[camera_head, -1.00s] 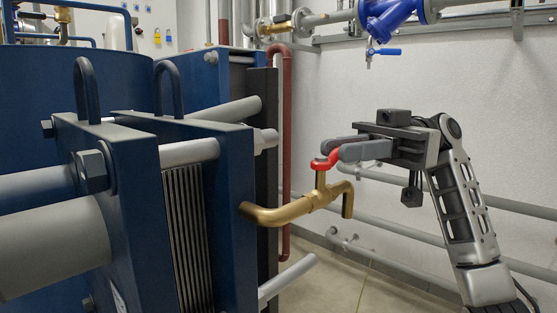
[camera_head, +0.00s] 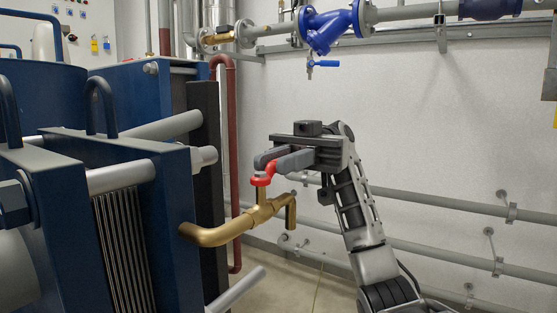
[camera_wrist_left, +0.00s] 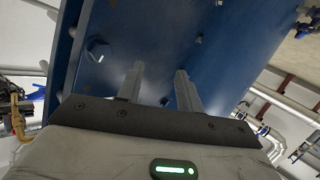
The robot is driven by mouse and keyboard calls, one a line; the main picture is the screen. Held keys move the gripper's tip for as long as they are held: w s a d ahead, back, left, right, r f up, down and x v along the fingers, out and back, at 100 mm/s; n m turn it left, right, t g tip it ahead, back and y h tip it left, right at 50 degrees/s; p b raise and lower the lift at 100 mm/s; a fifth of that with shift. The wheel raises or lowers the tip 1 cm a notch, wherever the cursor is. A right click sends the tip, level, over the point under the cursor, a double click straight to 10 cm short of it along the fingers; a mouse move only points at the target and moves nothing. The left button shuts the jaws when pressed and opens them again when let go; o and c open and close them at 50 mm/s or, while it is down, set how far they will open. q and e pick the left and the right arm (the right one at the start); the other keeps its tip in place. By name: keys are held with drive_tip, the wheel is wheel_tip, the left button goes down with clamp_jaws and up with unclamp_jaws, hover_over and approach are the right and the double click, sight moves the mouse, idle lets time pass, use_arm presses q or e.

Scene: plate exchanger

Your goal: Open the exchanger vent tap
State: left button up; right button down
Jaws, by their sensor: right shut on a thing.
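The vent tap (camera_head: 264,208) is a brass pipe with a red handle (camera_head: 262,181) on top. It sticks out of the blue exchanger end plate (camera_head: 172,215) and its spout turns down at the right. My right gripper (camera_head: 268,162) is shut on the red handle, reaching in from the right. Its fingers hide part of the handle. My left gripper (camera_wrist_left: 160,70) shows only in the left wrist view. Its two fingers are apart with nothing between them, in front of a blue panel (camera_wrist_left: 220,40).
Grey pipes (camera_head: 450,203) run along the white wall behind my right arm. A blue valve (camera_head: 328,28) with a small blue lever (camera_head: 323,64) hangs above. A red-brown pipe (camera_head: 232,130) stands behind the tap. A thick grey rod (camera_head: 165,127) juts out on the left.

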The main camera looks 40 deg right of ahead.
drive_tip(key=c, duration=1.3)
unclamp_jaws()
drive_tip(key=shift+w+d, duration=0.1)
drive_tip(key=shift+d, duration=0.25)
use_arm(q)
drive_tip(key=shift+a+f+p, duration=0.1)
drive_tip(key=shift+f+p, duration=0.2)
drive_tip(key=shift+f, duration=0.05)
use_arm(e)
drive_tip(key=v, duration=0.6)
drive_tip(key=shift+d, duration=0.3)
use_arm(q)
drive_tip(key=shift+r, duration=0.15)
